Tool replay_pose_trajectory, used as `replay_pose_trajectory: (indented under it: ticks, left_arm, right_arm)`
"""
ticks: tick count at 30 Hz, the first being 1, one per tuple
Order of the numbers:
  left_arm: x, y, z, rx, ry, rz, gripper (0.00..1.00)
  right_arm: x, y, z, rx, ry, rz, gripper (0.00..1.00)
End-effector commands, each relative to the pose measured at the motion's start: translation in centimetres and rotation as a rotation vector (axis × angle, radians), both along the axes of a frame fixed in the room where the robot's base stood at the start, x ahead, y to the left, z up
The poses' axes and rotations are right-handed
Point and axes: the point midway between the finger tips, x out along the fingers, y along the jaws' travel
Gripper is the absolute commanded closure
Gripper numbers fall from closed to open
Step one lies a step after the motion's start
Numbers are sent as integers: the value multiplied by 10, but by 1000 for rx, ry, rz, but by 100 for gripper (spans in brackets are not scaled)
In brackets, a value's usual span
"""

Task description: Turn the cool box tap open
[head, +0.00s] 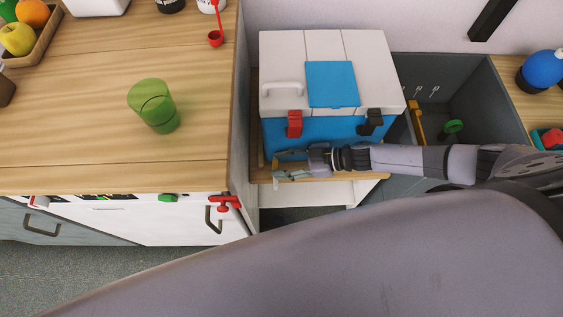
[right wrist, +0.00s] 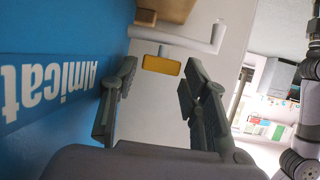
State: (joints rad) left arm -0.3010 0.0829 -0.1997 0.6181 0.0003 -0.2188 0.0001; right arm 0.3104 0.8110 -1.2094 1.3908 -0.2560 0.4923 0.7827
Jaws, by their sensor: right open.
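The cool box (head: 283,128) is blue with a white lid, and it stands on a wooden shelf between the counter and a grey sink. In the right wrist view its blue side with white lettering (right wrist: 45,85) fills the left. A white tap (right wrist: 180,40) with a yellow piece (right wrist: 162,65) shows ahead of the fingers there. The tap cannot be made out in the head view. My right gripper (head: 280,164) is open, low at the front of the box. In the right wrist view its fingers (right wrist: 160,85) are spread, with the yellow piece between and beyond their tips. My left gripper is out of view.
A green cup (head: 154,106) stands on the wooden counter (head: 80,150) at left, which is otherwise largely clear. A fruit tray (head: 42,45) is at the back left. The grey sink (head: 468,95) lies right of the box. My arm covers the bottom of the head view.

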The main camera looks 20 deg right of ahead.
Motion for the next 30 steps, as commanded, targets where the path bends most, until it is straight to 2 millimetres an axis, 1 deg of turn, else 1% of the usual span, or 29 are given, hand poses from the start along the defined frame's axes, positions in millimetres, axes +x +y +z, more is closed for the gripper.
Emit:
replay_pose_trajectory:
  ticks: [9,13,16,23,27,30]
  left_arm:
    - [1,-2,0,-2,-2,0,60]
    - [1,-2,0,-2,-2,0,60]
    - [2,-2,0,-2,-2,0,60]
    - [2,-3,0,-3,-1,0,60]
    - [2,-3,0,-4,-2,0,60]
    - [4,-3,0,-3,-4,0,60]
  right_arm:
    - [-18,-44,19,-2,1,0,58]
    - [-24,-56,24,0,2,1,58]
    - [-25,-59,27,1,1,1,58]
    - [-25,-59,27,1,0,1,58]
    - [-25,-59,27,1,0,1,67]
    - [-25,-59,27,1,0,1,67]
